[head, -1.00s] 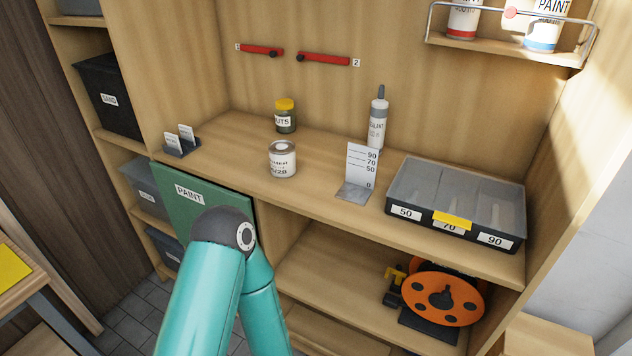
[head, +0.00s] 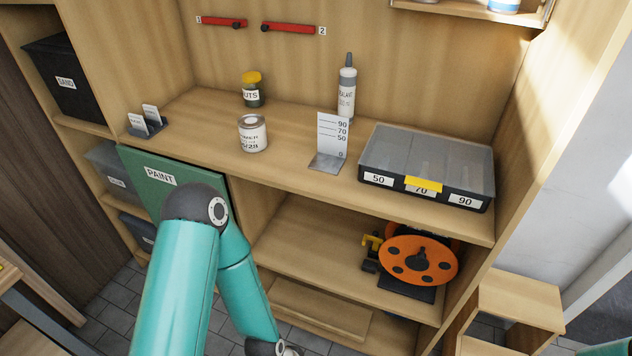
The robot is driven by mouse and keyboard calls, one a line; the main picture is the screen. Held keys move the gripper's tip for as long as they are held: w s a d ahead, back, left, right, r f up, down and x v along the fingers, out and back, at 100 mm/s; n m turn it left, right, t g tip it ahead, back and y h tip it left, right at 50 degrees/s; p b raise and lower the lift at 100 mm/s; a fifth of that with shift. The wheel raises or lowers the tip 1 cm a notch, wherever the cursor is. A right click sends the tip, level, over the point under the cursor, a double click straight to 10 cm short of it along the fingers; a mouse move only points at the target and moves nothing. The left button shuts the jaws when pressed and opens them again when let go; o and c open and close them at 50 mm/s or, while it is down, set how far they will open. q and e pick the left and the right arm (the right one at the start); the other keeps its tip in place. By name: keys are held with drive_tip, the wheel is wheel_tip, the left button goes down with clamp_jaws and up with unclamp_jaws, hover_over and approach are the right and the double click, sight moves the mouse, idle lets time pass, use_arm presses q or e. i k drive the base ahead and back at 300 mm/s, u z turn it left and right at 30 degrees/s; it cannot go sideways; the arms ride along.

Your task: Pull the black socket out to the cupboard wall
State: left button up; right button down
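An orange reel (head: 418,261) stands on a black base (head: 405,287) on the shelf below the worktop. At its left is a small yellow bracket (head: 372,242) with a dark block (head: 370,264) under it. I cannot tell whether this dark block is the black socket. The cupboard wall (head: 468,262) is the wooden side panel right of the reel. My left arm crosses the lower left, with its grey wrist part cut off at the bottom edge; its gripper is out of view. Only a bit of my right arm shows at the lower right corner.
The worktop holds a tin (head: 252,134), a yellow-lidded jar (head: 252,88), a sealant tube (head: 346,92), a measuring plate (head: 331,140) and a lidded sorting box (head: 428,165). A green PAINT panel (head: 165,180) is behind my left arm. The shelf left of the reel is clear.

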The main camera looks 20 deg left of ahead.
sight(369, 266)
drive_tip(key=u, duration=1.9)
drive_tip(key=i, duration=0.1)
drive_tip(key=z, duration=3.05)
drive_tip(key=k, duration=1.3)
drive_tip(key=u, duration=0.65)
drive_tip(key=i, duration=1)
drive_tip(key=z, duration=0.05)
